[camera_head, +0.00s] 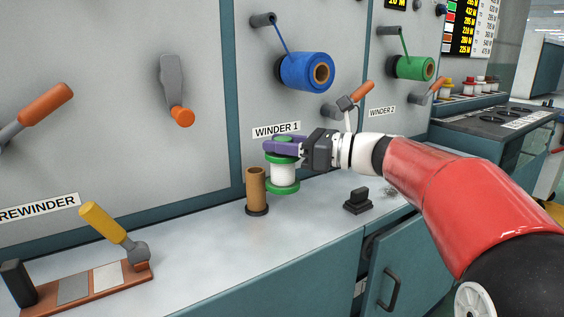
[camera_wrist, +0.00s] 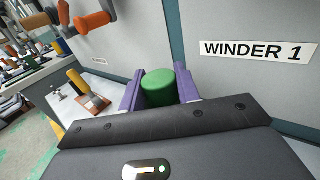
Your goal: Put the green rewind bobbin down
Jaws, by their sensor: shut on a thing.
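The green rewind bobbin (camera_head: 284,174) has green flanges and a white wound middle. It stands upright at the counter beneath the WINDER 1 label. My gripper (camera_head: 282,147) is shut on its green top, with purple fingers on either side. In the wrist view the bobbin's green top (camera_wrist: 158,86) sits between the two purple fingers of my gripper (camera_wrist: 160,90). The lower flange appears close to the counter top; I cannot tell whether it touches.
A brown cardboard core (camera_head: 256,189) on a dark base stands just left of the bobbin. A small black block (camera_head: 357,201) lies to the right. The counter (camera_head: 215,245) is clear in front. A yellow-handled lever (camera_head: 104,223) on a brown board is at the left.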

